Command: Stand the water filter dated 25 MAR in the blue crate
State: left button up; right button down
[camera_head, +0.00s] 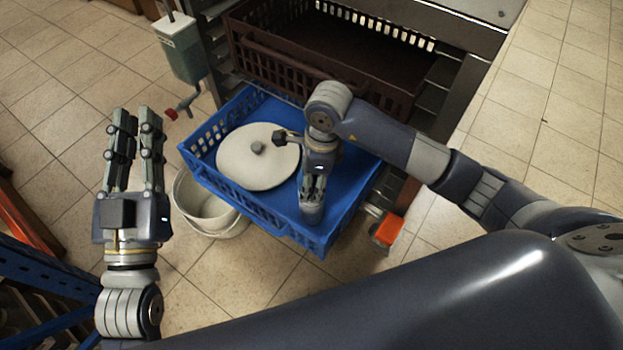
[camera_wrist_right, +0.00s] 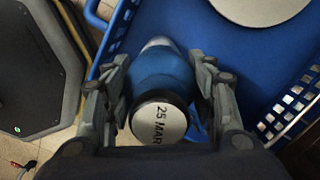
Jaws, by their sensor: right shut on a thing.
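The water filter (camera_wrist_right: 165,75) has a blue body and a pale round end face that reads 25 MAR in the right wrist view. My right gripper (camera_wrist_right: 160,95) is shut on it, one finger on each side. In the head view my right gripper (camera_head: 314,188) points down over the front right part of the blue crate (camera_head: 222,183), with the filter (camera_head: 311,214) at its fingertips. I cannot tell whether the filter touches the crate floor. My left gripper (camera_head: 135,115) is open and empty, left of the crate, with its fingers apart.
A pale round lid with a knob (camera_head: 258,172) lies in the crate's left part. A white bucket (camera_head: 204,212) stands on the floor left of the crate. A brown crate (camera_head: 270,55) sits behind.

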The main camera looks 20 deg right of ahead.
jog(key=shift+r, duration=0.1)
pick_arm(q)
jog(key=shift+s+r, duration=0.15)
jog(key=shift+r, duration=0.15)
pick_arm(e)
jog(key=c, duration=0.7)
grip_release()
pick_arm(q)
jog(key=shift+r, duration=0.1)
